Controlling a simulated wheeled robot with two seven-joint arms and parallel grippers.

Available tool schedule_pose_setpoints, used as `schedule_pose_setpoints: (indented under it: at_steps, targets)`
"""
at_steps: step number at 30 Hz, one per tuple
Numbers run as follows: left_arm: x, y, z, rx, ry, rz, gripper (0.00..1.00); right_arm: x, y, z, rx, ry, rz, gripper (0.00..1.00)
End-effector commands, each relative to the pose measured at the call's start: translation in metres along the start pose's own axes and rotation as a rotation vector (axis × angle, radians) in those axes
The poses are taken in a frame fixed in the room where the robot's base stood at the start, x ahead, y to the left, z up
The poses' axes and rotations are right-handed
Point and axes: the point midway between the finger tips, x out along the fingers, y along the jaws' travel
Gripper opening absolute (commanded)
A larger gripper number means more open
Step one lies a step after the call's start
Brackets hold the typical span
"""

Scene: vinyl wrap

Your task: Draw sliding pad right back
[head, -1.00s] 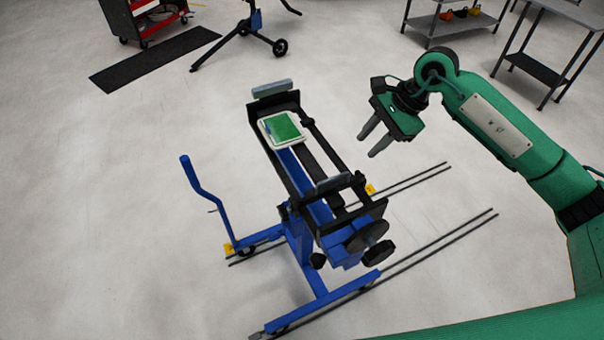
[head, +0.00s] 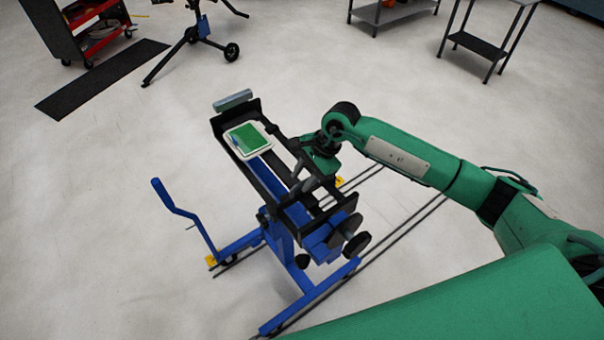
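A blue and black stand (head: 270,232) stands in the middle of the head view, with a long black frame on top. The sliding pad, a dark grey bar (head: 311,184), lies across the frame's rails towards the near end. My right gripper (head: 299,167) reaches in from the right, over the frame's right rail. Its fingers point down and left, just beyond the pad. I cannot tell whether they touch the pad or how far apart they are. My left gripper is not in view.
A green and white pad (head: 247,139) lies near the frame's far end, below a grey end bar (head: 233,100). Black knobs (head: 350,235) stick out at the near end. Floor rails (head: 395,225) run under the stand. The floor to the left is open.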

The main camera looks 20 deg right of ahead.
Motion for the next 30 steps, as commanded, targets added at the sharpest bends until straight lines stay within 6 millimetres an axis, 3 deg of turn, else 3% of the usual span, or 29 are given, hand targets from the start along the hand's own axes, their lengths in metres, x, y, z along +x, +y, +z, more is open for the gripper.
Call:
schedule_pose_setpoints:
  at_steps: [12, 13, 18, 26, 30]
  targets:
    - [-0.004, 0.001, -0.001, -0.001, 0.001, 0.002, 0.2, 0.011, 0.0, 0.0, 0.0, 0.001, 0.0, 0.33]
    - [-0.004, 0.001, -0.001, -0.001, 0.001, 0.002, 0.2, 0.011, 0.0, 0.0, 0.0, 0.001, 0.0, 0.31]
    - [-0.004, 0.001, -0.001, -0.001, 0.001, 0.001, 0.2, 0.011, 0.0, 0.0, 0.0, 0.001, 0.0, 0.0]
    - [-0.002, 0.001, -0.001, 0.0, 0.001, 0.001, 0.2, 0.011, 0.003, -0.001, 0.0, 0.002, 0.0, 0.0]
    - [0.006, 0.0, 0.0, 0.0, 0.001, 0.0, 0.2, 0.01, 0.02, -0.002, -0.001, 0.003, -0.001, 0.0]
